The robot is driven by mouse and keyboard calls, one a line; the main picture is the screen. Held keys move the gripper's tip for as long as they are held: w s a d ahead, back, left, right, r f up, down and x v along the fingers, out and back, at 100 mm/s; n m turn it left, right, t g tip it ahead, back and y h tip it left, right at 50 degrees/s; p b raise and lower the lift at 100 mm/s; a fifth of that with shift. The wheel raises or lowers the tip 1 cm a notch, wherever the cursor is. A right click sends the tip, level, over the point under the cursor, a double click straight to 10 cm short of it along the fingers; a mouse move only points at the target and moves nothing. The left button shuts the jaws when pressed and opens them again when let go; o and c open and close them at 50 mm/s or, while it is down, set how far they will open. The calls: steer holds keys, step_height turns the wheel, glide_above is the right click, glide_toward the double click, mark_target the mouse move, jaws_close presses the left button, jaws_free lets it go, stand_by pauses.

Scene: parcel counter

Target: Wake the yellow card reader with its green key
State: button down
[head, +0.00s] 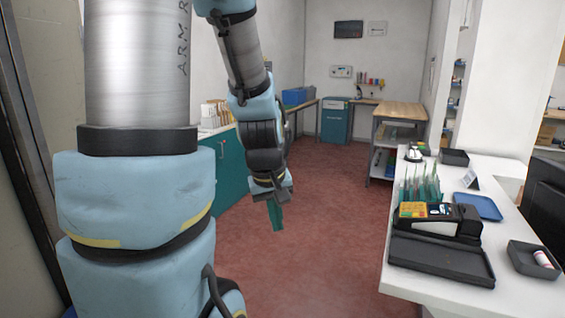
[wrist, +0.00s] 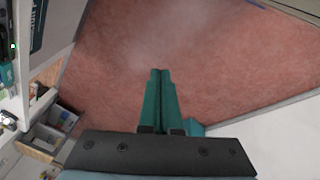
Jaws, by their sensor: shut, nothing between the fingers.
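A small yellow-orange unit with coloured patches (head: 412,210) sits on the white counter at the right of the head view, at the left end of a dark machine. It looks like the yellow card reader, but its keys are too small to tell apart. My gripper (head: 277,216) hangs over the open floor, well left of the counter and apart from it. In the wrist view my gripper's teal fingers (wrist: 160,100) are together with nothing between them, pointing over the red floor.
On the white counter (head: 400,294) stand a dark flat tray (head: 440,262), a grey bin (head: 535,262), a blue tray (head: 478,207) and upright green-edged sheets (head: 420,185). A wooden-topped shelf unit (head: 400,112) stands beyond. The red floor (head: 320,220) left of the counter is clear.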

steer(key=s+a+m+g+y, duration=0.1)
steer(key=s+a+m, duration=0.2)
steer(key=a, duration=0.2)
steer(key=shift+s+a+f+m, duration=0.25)
steer(key=shift+s+f+m, duration=0.1)
steer(key=shift+s+m, duration=0.05)
steer(key=c, duration=1.5)
jaws_free()
